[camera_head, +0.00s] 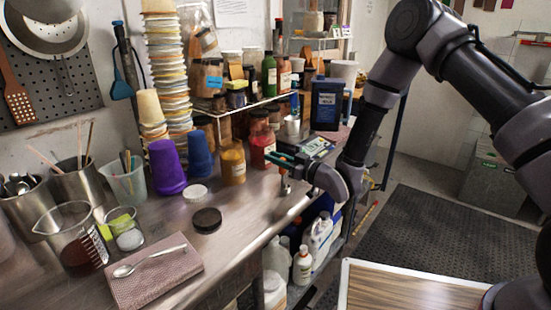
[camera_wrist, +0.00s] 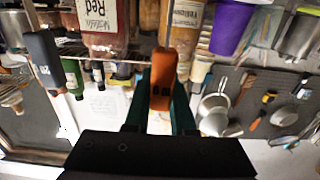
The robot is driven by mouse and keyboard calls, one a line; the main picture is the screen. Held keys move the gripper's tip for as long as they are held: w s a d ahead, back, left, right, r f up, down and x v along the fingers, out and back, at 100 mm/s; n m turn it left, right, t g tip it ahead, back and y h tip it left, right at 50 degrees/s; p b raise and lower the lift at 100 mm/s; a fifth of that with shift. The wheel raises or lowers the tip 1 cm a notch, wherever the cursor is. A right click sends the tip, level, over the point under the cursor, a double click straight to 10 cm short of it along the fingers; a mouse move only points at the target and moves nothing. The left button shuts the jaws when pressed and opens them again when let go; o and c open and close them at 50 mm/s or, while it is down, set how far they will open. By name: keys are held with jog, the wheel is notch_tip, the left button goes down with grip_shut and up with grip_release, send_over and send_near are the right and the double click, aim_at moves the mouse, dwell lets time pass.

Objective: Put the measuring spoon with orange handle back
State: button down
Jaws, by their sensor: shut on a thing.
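My gripper (camera_head: 287,160) is over the counter near its front edge, in front of the red jar (camera_head: 262,148). In the wrist view my gripper (camera_wrist: 160,95) has its teal fingers closed on an orange handle (camera_wrist: 163,75), which I take to be the measuring spoon's. In the head view the handle is mostly hidden by the gripper. A small metallic part shows just below the fingers there, perhaps the spoon's bowl; I cannot tell whether it touches the counter.
A yellow jar (camera_head: 233,162), purple cups (camera_head: 167,167) and a dark bottle (camera_head: 326,104) stand nearby. A black lid (camera_head: 207,220) lies on the counter (camera_head: 240,215). A metal spoon (camera_head: 148,262) rests on a folded cloth (camera_head: 160,284). Glass beakers stand at left.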

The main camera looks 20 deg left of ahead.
jog(key=shift+f, duration=0.1)
jog(key=c, duration=0.8)
grip_release()
jog(key=shift+o, duration=0.2)
jog(key=v, duration=1.2)
